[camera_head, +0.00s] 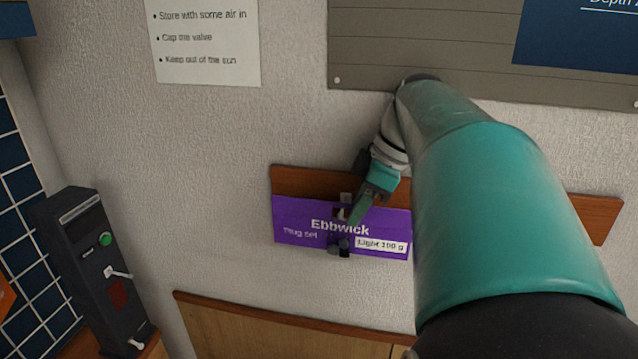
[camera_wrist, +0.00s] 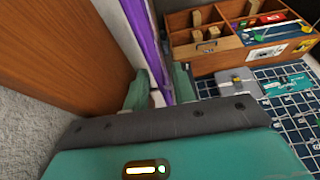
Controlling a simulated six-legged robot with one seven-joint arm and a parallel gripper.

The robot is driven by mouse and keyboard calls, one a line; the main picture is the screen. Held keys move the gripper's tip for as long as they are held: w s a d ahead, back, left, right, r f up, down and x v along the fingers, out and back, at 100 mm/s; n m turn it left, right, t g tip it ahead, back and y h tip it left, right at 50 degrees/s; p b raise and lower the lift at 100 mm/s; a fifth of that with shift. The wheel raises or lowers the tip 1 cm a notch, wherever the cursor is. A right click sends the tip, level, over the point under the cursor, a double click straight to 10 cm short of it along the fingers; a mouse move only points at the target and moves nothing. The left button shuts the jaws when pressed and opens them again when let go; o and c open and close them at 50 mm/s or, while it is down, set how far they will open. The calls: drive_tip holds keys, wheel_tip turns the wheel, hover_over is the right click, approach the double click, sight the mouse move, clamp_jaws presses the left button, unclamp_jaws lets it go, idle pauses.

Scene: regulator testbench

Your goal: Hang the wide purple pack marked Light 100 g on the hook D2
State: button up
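The wide purple pack (camera_head: 300,223) reads "Ebbwick", "Plug set" and "Light 100 g". It faces the camera upright, slightly tilted, in front of a brown wooden board (camera_head: 310,181). My gripper (camera_head: 358,211) reaches down to its upper middle. In the wrist view the pack (camera_wrist: 150,40) appears nearly edge-on, between the two close fingers of my gripper (camera_wrist: 162,90). A grey metal piece (camera_head: 346,198) shows at the pack's top edge, and a dark piece (camera_head: 341,248) at its lower edge. I cannot tell whether the pack is around a hook. The D2 mark is not visible.
A dark box with a green button (camera_head: 105,240) stands at left. A wooden panel edge (camera_head: 250,325) lies below. The wrist view shows a wooden organiser (camera_wrist: 225,50) and a grey case (camera_wrist: 238,84) on a blue gridded surface (camera_wrist: 300,125). The wall left of the pack is clear.

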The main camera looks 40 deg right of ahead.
drive_tip(key=shift+r, duration=0.1)
drive_tip(key=v, duration=1.3)
drive_tip(key=shift+s+r, duration=0.15)
drive_tip(key=shift+r, duration=0.2)
